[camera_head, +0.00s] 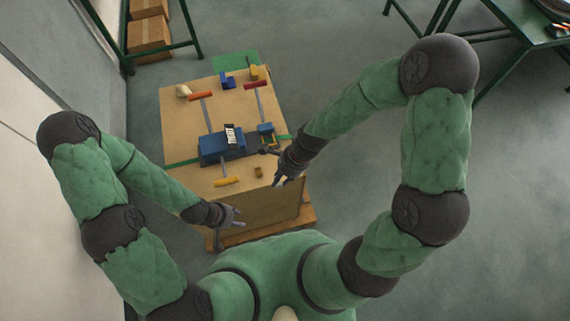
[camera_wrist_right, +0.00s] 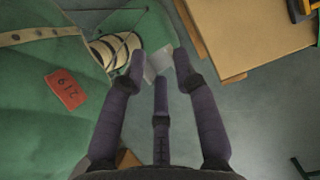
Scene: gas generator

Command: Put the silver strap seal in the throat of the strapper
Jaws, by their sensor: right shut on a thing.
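My right gripper (camera_wrist_right: 158,68) is shut on a small pale silver piece, the strap seal (camera_wrist_right: 157,60), held between its fingertips in the right wrist view. In the head view this gripper (camera_head: 279,178) is at the right edge of the cardboard box; the seal is too small to make out there. A blue and yellow tool (camera_head: 266,132), seemingly the strapper, sits on the box top, farther back than the gripper. Its throat cannot be made out. My left gripper (camera_head: 237,216) is empty in front of the box, with its fingers apart.
The large cardboard box (camera_head: 186,130) stands on a wooden pallet (camera_head: 308,217). On top are a blue unit (camera_head: 213,152), straps, a yellow-handled item (camera_head: 227,181) and red-handled items (camera_head: 201,96). Green-framed tables (camera_head: 526,35) stand at upper right. Floor to the right is clear.

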